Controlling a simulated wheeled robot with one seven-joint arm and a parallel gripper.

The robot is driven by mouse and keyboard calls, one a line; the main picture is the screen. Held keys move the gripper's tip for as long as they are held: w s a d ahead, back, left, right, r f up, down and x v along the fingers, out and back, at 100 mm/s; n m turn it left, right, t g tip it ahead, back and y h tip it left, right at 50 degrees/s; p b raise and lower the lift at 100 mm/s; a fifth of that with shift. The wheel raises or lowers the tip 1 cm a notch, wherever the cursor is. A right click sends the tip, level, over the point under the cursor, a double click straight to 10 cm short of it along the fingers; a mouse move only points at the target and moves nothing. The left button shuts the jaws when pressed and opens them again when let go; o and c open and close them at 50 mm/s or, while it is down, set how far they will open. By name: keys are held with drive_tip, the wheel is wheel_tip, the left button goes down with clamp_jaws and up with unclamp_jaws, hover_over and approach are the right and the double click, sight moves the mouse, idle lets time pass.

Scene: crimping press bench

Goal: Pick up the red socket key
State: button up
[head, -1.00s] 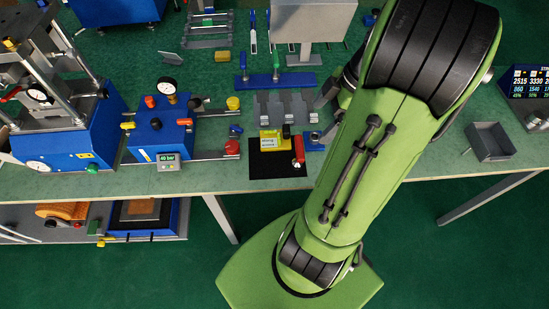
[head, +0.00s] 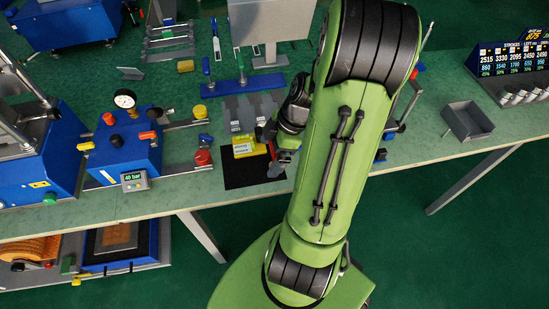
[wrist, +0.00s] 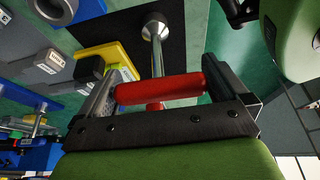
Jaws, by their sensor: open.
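The red socket key has a red cross handle (wrist: 160,92), a metal shaft and a wider metal socket end over the black mat (wrist: 192,35). In the wrist view the handle lies crosswise between the two fingers of my gripper (wrist: 162,85). The fingers are open, one near each end of the handle; I cannot tell whether either touches it. In the head view my gripper (head: 277,158) is at the right part of the black mat (head: 240,176), and only a sliver of the red key (head: 271,150) shows beside it.
A yellow block with a label (head: 245,147) lies on the mat just left of the key. Behind are grey holders (head: 240,112) and a blue rack (head: 240,85). A red-knobbed fitting (head: 203,158) stands left. A grey tray (head: 468,122) is right, with clear bench before it.

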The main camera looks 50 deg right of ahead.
drive_tip(key=shift+c, duration=0.5)
drive_tip(key=c, duration=0.7)
wheel_tip(320, 180, up, 10)
drive_tip(key=p, duration=0.4)
drive_tip(key=shift+r, duration=0.1)
